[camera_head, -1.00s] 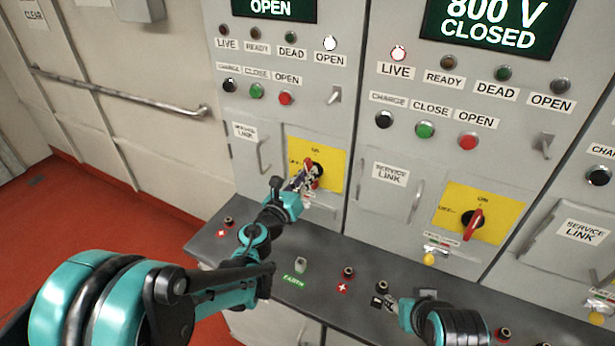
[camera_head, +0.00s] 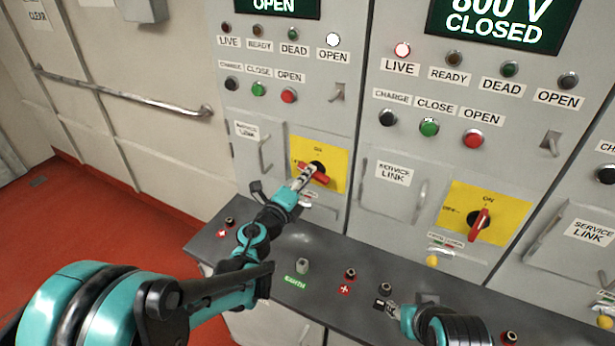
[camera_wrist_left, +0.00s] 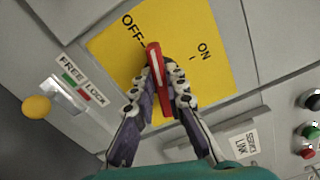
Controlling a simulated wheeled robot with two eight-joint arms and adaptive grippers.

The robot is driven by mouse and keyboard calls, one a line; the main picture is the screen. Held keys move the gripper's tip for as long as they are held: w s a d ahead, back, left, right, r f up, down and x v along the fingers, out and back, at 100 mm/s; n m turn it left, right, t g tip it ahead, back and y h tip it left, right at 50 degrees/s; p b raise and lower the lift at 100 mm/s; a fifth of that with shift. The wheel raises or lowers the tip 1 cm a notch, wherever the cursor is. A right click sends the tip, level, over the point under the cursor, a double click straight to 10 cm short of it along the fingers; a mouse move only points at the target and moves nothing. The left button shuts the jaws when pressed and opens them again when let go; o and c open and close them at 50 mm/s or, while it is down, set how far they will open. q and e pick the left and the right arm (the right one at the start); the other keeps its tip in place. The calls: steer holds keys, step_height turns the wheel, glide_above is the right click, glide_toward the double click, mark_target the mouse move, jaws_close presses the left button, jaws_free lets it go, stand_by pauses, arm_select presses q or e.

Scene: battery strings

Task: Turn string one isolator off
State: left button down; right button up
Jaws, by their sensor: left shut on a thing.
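The left cabinet's isolator has a red handle (camera_head: 314,174) on a yellow plate (camera_head: 335,156) marked ON and OFF. My left gripper (camera_head: 304,178) is shut on this red handle, which lies nearly level, tilted toward the OFF side. In the left wrist view the red handle (camera_wrist_left: 154,66) sits between the two fingers (camera_wrist_left: 161,85), pointing near the OFF mark on the yellow plate (camera_wrist_left: 215,25). Part of the handle is hidden by the fingers. My right gripper (camera_head: 385,304) is above the shelf; its jaw state is unclear.
The second cabinet has its own red isolator handle (camera_head: 479,225); its display (camera_head: 497,25) reads 800 V CLOSED. The left display (camera_head: 275,6) reads OPEN. A grey shelf (camera_head: 260,262) with terminals runs below. A FREE/LOCK slider and yellow knob (camera_wrist_left: 36,106) sit beside the left yellow plate.

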arm_select(q)
steer(key=shift+f+n, duration=0.15)
steer(key=shift+n, duration=1.55)
steer(key=c, duration=1.5)
jaws_free()
steer(key=shift+c, duration=0.2)
steer(key=v, duration=1.2)
steer(key=shift+f, duration=0.1)
